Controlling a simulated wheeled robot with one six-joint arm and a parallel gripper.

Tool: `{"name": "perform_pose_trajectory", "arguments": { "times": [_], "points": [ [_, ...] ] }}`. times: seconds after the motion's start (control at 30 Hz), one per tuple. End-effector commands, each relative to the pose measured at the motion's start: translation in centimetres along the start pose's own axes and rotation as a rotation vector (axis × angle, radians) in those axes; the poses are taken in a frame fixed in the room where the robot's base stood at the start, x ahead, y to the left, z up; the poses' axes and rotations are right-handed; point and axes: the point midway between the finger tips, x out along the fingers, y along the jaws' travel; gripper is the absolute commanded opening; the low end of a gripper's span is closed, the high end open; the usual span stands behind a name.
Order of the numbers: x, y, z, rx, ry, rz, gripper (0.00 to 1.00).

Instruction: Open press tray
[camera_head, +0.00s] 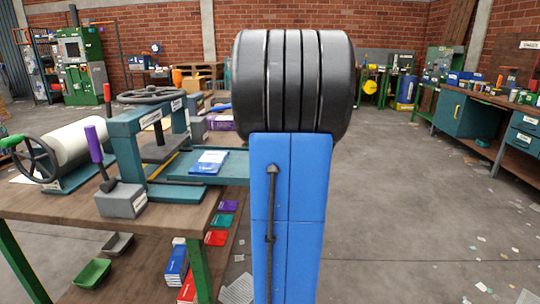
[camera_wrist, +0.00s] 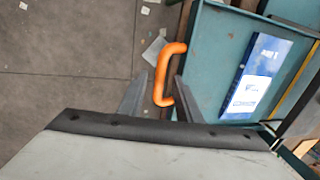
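The teal press (camera_head: 130,147) stands on the workbench at the left in the head view, with a dark handwheel on top. Its teal tray (camera_head: 192,181) extends to the right and bears a blue and white booklet (camera_head: 210,162). My blue arm hides the tray's right end. In the wrist view, the tray (camera_wrist: 212,50) is at the right with the booklet (camera_wrist: 253,77) on it. An orange handle (camera_wrist: 161,76) is on its left edge. My gripper (camera_wrist: 160,72) is open, with a finger on each side of the handle, nearer the right finger. Contact cannot be told.
The workbench (camera_head: 60,205) also bears a roller with a spoked wheel (camera_head: 35,160) and a grey block with a purple lever (camera_head: 121,200). Coloured bins lie below the bench. Open concrete floor (camera_head: 400,200) lies to the right, with scattered scraps.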

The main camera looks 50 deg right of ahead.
Motion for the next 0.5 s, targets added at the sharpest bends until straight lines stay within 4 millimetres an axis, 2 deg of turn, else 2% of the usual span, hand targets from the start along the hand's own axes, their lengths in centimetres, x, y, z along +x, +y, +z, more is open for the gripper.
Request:
{"name": "perform_pose_trajectory", "arguments": {
  "times": [0.3, 0.5],
  "points": [
    [-0.3, 0.0, 0.0, 0.0, 0.0, 0.0, 0.31],
    [-2.7, 0.0, 0.0, 0.0, 0.002, 0.0, 0.31]
  ]
}}
